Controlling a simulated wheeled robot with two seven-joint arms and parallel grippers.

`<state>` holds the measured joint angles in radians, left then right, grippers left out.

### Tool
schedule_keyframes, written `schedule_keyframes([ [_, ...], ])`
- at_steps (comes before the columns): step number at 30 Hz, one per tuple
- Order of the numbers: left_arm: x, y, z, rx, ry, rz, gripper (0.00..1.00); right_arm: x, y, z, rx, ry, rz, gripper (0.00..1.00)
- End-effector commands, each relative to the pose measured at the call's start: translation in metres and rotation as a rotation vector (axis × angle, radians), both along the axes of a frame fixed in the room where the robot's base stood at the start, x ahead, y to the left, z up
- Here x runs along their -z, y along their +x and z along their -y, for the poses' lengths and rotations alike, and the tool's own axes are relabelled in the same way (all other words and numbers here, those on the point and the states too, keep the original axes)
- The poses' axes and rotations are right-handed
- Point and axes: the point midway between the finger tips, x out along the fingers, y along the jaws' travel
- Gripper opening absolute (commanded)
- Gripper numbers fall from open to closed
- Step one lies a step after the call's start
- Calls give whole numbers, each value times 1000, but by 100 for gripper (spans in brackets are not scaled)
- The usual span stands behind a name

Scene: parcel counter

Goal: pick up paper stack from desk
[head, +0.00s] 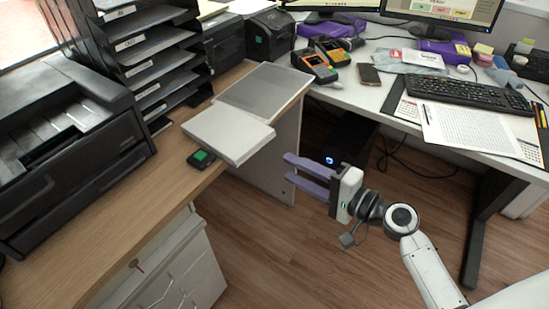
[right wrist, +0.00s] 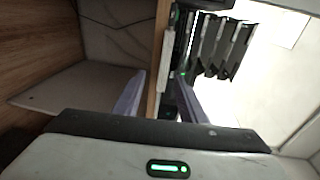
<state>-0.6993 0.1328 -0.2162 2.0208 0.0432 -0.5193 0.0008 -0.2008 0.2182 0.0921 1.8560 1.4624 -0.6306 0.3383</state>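A thick white paper stack (head: 228,132) lies flat on the wooden desk (head: 120,222) and juts slightly over its edge. My right gripper (head: 286,167) has purple fingers spread apart with nothing between them. It points left toward the desk, to the right of the stack and apart from it. In the right wrist view both fingers show with a gap (right wrist: 158,95) between them, and the wooden desk edge (right wrist: 160,50) appears beyond. A pale strip lies beside that edge; I cannot tell whether it is the stack. My left gripper is not in view.
A grey tray-like sheet (head: 262,88) lies behind the stack. A small black device with a green screen (head: 201,159) sits in front of it. A black printer (head: 65,150) and a letter-tray tower (head: 150,60) stand left. A white desk with a keyboard (head: 470,92) is at right.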

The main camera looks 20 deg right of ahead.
Motion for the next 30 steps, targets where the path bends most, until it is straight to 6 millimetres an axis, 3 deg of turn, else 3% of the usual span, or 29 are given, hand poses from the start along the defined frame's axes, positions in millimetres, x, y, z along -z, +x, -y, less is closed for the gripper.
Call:
schedule_keyframes([
  [19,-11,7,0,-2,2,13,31,-1,54,-35,0,-1,2,38],
  [30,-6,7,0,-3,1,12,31,0,85,-55,0,-3,2,38],
])
